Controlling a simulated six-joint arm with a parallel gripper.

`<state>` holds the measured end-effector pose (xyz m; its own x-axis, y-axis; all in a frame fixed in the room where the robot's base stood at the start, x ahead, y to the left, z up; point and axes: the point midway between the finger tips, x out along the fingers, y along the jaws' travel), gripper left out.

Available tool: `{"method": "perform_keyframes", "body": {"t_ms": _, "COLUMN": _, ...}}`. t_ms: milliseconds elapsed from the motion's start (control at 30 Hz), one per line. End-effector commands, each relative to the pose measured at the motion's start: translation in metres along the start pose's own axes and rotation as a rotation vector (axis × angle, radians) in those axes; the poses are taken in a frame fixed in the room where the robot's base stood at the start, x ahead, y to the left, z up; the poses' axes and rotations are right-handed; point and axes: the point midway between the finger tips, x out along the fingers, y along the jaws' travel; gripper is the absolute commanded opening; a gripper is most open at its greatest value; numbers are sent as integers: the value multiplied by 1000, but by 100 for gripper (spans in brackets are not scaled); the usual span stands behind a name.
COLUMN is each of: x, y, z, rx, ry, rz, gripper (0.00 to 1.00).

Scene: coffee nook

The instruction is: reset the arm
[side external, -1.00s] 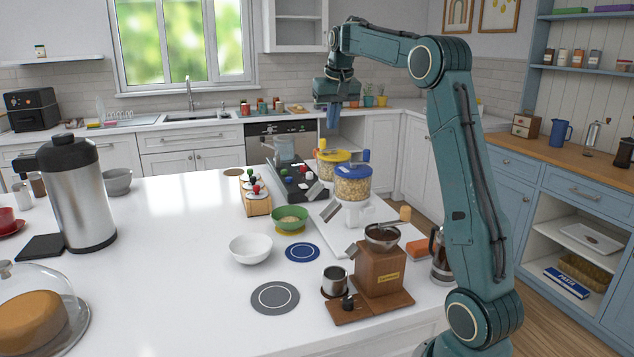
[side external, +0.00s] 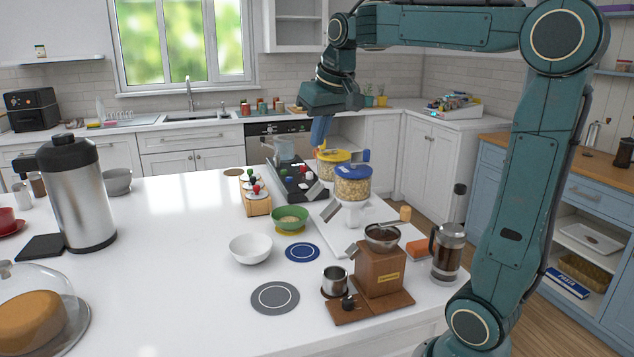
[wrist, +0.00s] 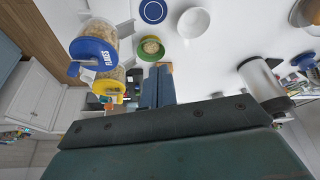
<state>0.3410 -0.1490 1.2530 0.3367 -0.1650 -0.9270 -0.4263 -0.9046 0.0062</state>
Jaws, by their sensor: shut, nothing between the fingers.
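My gripper (side external: 320,130) is raised above the far side of the white counter, behind the cereal dispensers in the side view. Its blue fingers point down and are together, with nothing held. In the wrist view the shut fingers (wrist: 158,88) show above the dark gripper body. The blue-lidded flakes dispenser (side external: 353,184) and the yellow-lidded dispenser (side external: 333,155) stand near it. The blue-lidded one also shows in the wrist view (wrist: 97,45), left of the fingers. A green bowl with food in it (side external: 290,219) sits on the counter, apart from the gripper.
A wooden coffee grinder (side external: 380,270), a French press (side external: 447,252) and a white bowl (side external: 250,249) stand on the counter (side external: 180,270). A large steel flask (side external: 78,195) and a domed cake (side external: 35,317) are at left. The counter's middle left is clear.

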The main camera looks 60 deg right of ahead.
Motion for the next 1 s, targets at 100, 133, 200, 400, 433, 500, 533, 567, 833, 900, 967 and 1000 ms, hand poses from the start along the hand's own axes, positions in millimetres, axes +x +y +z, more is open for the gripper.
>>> {"method": "perform_keyframes", "body": {"t_ms": 100, "x": -6, "y": -20, "z": 34, "rx": -63, "ry": 18, "rz": -26, "gripper": 0}}
{"method": "perform_keyframes", "body": {"t_ms": 133, "x": -7, "y": -24, "z": 42, "rx": -77, "ry": 22, "rz": -32, "gripper": 0}}
{"method": "perform_keyframes", "body": {"t_ms": 200, "x": -8, "y": -33, "z": 62, "rx": -111, "ry": 31, "rz": -47, "gripper": 0}}
{"method": "perform_keyframes", "body": {"t_ms": 400, "x": -7, "y": -52, "z": 120, "rx": -209, "ry": 58, "rz": -93, "gripper": 0}}
{"method": "perform_keyframes", "body": {"t_ms": 433, "x": -6, "y": -54, "z": 129, "rx": -224, "ry": 62, "rz": -100, "gripper": 0}}
{"method": "perform_keyframes", "body": {"t_ms": 500, "x": -3, "y": -58, "z": 149, "rx": -257, "ry": 71, "rz": -117, "gripper": 0}}
{"method": "perform_keyframes", "body": {"t_ms": 533, "x": -2, "y": -59, "z": 158, "rx": -271, "ry": 75, "rz": -124, "gripper": 0}}
{"method": "perform_keyframes", "body": {"t_ms": 567, "x": 0, "y": -61, "z": 166, "rx": -284, "ry": 79, "rz": -131, "gripper": 0}}
{"method": "perform_keyframes", "body": {"t_ms": 833, "x": 16, "y": -66, "z": 224, "rx": -377, "ry": 103, "rz": -182, "gripper": 0}}
{"method": "perform_keyframes", "body": {"t_ms": 900, "x": 19, "y": -66, "z": 231, "rx": -389, "ry": 106, "rz": -188, "gripper": 0}}
{"method": "perform_keyframes", "body": {"t_ms": 967, "x": 20, "y": -66, "z": 234, "rx": -394, "ry": 108, "rz": -192, "gripper": 0}}
{"method": "perform_keyframes", "body": {"t_ms": 1000, "x": 21, "y": -66, "z": 236, "rx": -396, "ry": 107, "rz": -193, "gripper": 0}}
